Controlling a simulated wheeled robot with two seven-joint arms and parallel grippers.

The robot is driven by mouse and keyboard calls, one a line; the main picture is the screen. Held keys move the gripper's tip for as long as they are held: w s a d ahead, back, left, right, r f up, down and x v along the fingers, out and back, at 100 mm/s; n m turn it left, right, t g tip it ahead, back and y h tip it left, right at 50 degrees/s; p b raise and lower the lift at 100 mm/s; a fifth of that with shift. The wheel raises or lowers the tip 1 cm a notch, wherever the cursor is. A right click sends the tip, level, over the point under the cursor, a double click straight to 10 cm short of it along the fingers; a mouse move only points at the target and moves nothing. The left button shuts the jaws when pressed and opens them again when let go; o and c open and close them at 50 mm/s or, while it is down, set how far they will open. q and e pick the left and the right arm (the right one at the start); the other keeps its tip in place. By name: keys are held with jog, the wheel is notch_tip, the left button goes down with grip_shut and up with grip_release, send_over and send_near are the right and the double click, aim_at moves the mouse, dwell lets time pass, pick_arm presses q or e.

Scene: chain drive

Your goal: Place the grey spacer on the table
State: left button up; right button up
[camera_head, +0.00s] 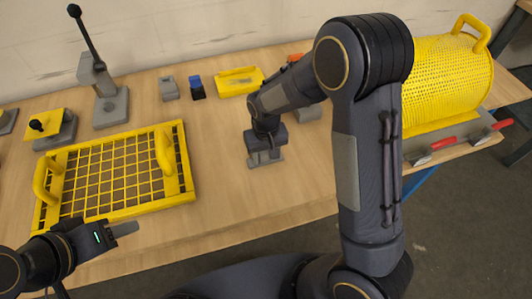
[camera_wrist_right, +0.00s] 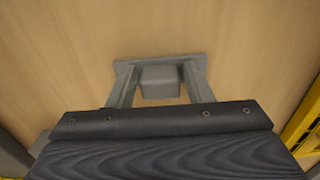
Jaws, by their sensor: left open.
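The grey spacer (camera_wrist_right: 160,82) is a block that appears to stand on a flat grey plate on the wooden table (camera_head: 222,185). In the wrist view it lies between the fingers of my right gripper (camera_wrist_right: 160,90), with a narrow gap on each side. In the head view my right gripper (camera_head: 264,152) points down at the spacer's plate (camera_head: 268,163), and its fingers hide most of the block. My left gripper (camera_head: 124,229) is open and empty near the table's front left edge, by the yellow grid basket.
A yellow grid basket (camera_head: 120,209) with handles lies at left. A grey lever stand (camera_head: 112,107), small grey block (camera_head: 169,88), blue-black part (camera_head: 196,88) and yellow tray (camera_head: 240,80) stand behind. A yellow perforated drum (camera_head: 450,80) is at right. Table around the spacer is clear.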

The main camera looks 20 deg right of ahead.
aim_at(266, 154)
jog(key=shift+o, duration=1)
jog(key=shift+r, duration=0.25)
notch_tip(266, 154, up, 10)
jog(key=r, duration=0.1)
jog(key=s+d+r+y, duration=0.2)
jog(key=s+d+r, duration=0.2)
jog(key=s+r, duration=0.1)
jog(key=s+d+r+m+t+y, duration=0.1)
jog(key=s+t, duration=0.1)
jog(key=s, duration=0.6)
jog(key=s+d+m+t, duration=0.1)
jog(key=s+d+t, duration=0.1)
jog(key=s, duration=0.6)
jog(key=shift+s+d+r+t+y, duration=0.3)
jog(key=shift+r+t+y, duration=0.1)
jog(key=shift+t, duration=0.4)
